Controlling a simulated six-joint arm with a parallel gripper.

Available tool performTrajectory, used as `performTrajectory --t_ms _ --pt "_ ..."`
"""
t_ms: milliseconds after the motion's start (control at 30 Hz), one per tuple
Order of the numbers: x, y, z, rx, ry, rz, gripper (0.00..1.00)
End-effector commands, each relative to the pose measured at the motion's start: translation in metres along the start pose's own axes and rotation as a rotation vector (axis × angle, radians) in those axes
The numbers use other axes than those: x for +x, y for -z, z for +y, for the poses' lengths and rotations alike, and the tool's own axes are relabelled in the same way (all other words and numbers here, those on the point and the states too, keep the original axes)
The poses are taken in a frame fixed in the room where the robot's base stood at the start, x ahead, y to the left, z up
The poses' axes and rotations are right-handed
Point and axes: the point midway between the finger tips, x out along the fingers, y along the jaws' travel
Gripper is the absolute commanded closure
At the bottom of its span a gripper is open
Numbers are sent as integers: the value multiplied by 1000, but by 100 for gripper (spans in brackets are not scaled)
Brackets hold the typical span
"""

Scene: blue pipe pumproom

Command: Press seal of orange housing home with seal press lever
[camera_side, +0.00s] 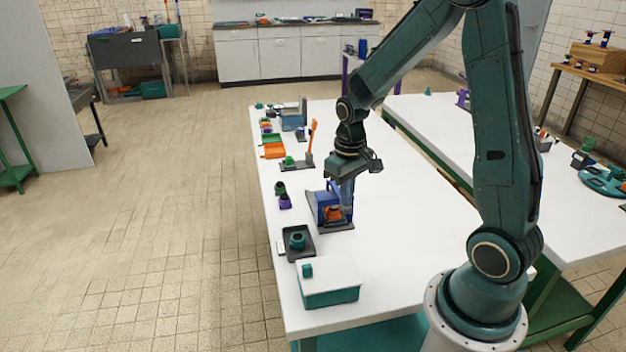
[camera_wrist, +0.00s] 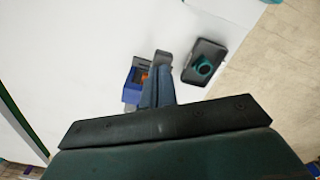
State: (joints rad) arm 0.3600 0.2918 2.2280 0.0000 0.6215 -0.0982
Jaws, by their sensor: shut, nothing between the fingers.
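The seal press (camera_side: 321,203) is a blue frame on a dark grey base, standing on the white table. The orange housing (camera_side: 333,213) sits low in it. In the wrist view the blue press (camera_wrist: 131,94) and a little of the orange housing (camera_wrist: 144,77) show beside my fingers. My gripper (camera_side: 347,208) points down with its fingers shut and empty, at the right side of the press. In the wrist view its shut fingers (camera_wrist: 158,82) partly cover the press. A blue-purple upright piece behind the press may be its lever; contact with my fingers cannot be told.
A dark tray (camera_side: 298,256) with a teal ring part and a white-topped teal box (camera_side: 328,287) stand nearer the front. Green and purple parts lie left of the press. Behind is a device with an upright orange lever (camera_side: 312,136). The table's right side is clear.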

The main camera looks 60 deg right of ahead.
Motion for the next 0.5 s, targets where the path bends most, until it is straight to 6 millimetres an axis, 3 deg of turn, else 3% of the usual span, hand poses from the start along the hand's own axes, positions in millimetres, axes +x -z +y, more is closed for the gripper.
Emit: performTrajectory --t_ms 500 --pt "13 0 0 0 0 -1 100"
